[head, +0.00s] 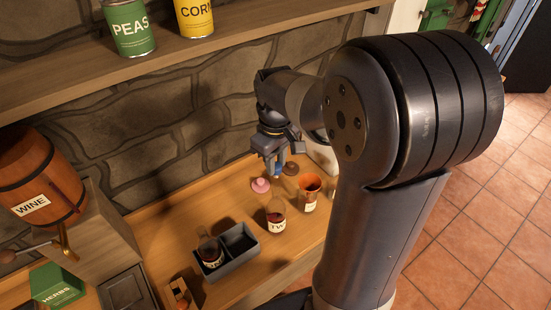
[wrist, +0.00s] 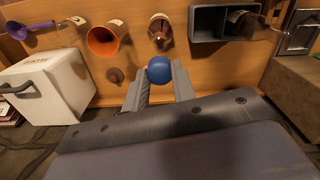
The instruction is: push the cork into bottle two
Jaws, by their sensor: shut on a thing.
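My gripper (head: 274,160) is closed on a blue round-topped piece, probably the cork (wrist: 159,69), above the counter near the stone wall. In the head view only a little of this blue piece (head: 278,171) shows between the fingers; its lower part is hidden. Bottle two (head: 276,219), a small glass bottle with dark red contents and a label reading "TW", stands on the counter, apart from my gripper and nearer the front. In the wrist view bottle two (wrist: 161,32) appears just beyond the blue piece. Its mouth is not clear.
An orange-rimmed vessel (head: 310,184) stands right of bottle two. A pink piece (head: 261,185) and a brown piece (head: 290,168) lie near my gripper. A grey two-compartment box (head: 240,262) holds a bottle (head: 210,250) in its left compartment. A white box (wrist: 45,88) is nearby.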

